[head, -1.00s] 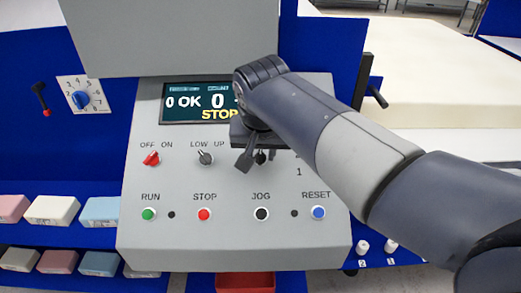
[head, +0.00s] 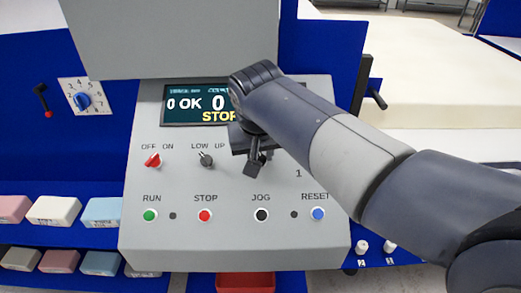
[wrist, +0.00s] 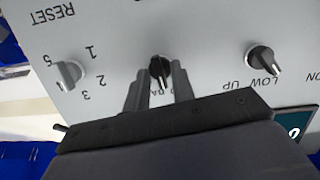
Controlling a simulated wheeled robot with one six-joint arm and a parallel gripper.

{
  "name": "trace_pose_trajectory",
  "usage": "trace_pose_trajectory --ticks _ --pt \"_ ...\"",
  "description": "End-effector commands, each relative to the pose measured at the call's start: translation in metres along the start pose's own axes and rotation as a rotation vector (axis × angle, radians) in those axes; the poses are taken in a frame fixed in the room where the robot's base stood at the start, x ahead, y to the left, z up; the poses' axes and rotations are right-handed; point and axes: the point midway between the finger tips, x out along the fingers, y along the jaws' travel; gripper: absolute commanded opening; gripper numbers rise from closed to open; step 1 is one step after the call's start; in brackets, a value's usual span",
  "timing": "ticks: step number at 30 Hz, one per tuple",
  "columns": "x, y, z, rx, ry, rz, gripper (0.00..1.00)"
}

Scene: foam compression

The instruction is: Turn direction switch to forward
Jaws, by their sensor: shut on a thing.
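The direction switch (wrist: 159,67) is a small black knob on the grey sloped panel. In the wrist view it stands between the two fingertips of my gripper (wrist: 160,82), which is shut on it. The lettering behind it is mostly covered by the fingers, with only a few letters showing. In the head view my gripper (head: 255,164) is over the panel below the display, and my wrist and fingers hide the switch. Its exact pointing direction is hard to read.
Beside it are the LOW/UP knob (head: 206,160), the red OFF/ON switch (head: 153,160) and a numbered grey knob (wrist: 70,74). RUN (head: 149,215), STOP (head: 205,215), JOG (head: 261,214) and RESET (head: 318,213) buttons line the lower panel. The display (head: 190,104) is partly covered by my arm.

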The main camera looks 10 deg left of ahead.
Motion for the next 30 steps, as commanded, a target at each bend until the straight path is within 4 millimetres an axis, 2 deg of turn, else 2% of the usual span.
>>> trace_pose_trajectory --ticks 15,30 --pt "-0.0021 -0.0022 -0.0009 -0.401 0.003 0.062 0.01" --pt "-0.0013 -0.0032 -0.0007 -0.554 0.006 0.086 0.01"
